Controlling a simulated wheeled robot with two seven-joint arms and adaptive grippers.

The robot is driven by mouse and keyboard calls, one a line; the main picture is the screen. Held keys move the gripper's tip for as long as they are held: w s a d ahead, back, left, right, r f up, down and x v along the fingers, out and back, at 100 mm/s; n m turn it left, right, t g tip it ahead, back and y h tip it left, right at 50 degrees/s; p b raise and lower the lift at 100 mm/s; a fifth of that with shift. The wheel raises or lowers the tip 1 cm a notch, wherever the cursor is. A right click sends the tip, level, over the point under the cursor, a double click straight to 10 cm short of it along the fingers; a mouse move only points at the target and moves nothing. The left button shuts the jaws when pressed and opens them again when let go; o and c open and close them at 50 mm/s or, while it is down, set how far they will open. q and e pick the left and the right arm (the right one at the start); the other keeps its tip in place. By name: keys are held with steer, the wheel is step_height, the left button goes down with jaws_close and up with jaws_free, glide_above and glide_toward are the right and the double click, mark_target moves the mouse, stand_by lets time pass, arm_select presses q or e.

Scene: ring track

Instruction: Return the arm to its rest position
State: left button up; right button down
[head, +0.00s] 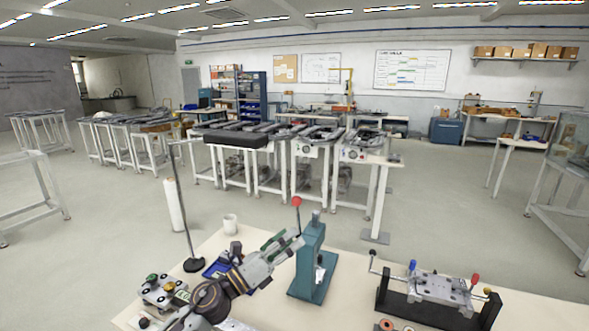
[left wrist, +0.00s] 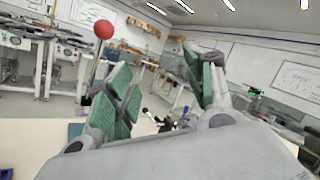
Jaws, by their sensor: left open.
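My left arm (head: 215,298) reaches in from the bottom left of the head view, over the cream table (head: 350,310). Its gripper (head: 284,242) is just left of the teal press (head: 312,262), near the lever's red ball (head: 296,201). In the left wrist view the gripper's two green-padded fingers (left wrist: 160,95) stand wide apart with nothing held between them. The red ball (left wrist: 104,29) shows there beyond the left finger. I cannot tell whether the gripper touches the press. My right gripper is not in view.
A black-based fixture (head: 432,293) with coloured knobs stands on the table's right. A white cup (head: 230,224), a thin stand (head: 190,222) and a blue tray (head: 215,268) are near the arm. A knobbed fixture (head: 160,290) is at left. Track tables stand beyond open floor.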

arm_select(q)
steer(key=a+f+n+t+y, duration=0.6)
steer(key=a+n+y, duration=0.75)
steer(key=n, duration=0.85)
steer(key=s+a+f+n+g+y, duration=0.1)
steer(key=s+a+f+n+g, duration=0.1)
steer(key=f, duration=0.4)
steer(key=s+a+f+n+g+y, duration=0.1)
steer(key=s+a+f+n+g, duration=0.1)
steer(key=s+f+n+g, duration=0.3)
steer(key=s+a+f+n+g+y, duration=0.2)
steer(key=s+a+f+n+g, duration=0.1)
steer(key=s+f, duration=0.3)
steer(key=shift+s+f+n, duration=0.4)
steer(key=shift+s+n, duration=0.1)
steer(key=shift+s, duration=0.2)
steer(key=s+f+n+g+h, duration=0.1)
steer(key=s+f+n+g, duration=0.4)
steer(key=s, duration=0.8)
step_height(320, 180, down, 33)
steer(key=s+a+m+g, duration=0.1)
steer(key=s+m+g, duration=0.1)
steer(key=s, duration=0.1)
steer(key=s+a+f, duration=0.3)
steer(key=s+f, duration=0.7)
steer(key=s+a+f+g, duration=0.1)
steer(key=s+a+f, duration=0.2)
steer(key=s+f, duration=0.7)
steer(key=shift+s+g, duration=0.3)
steer(key=shift+s, duration=0.4)
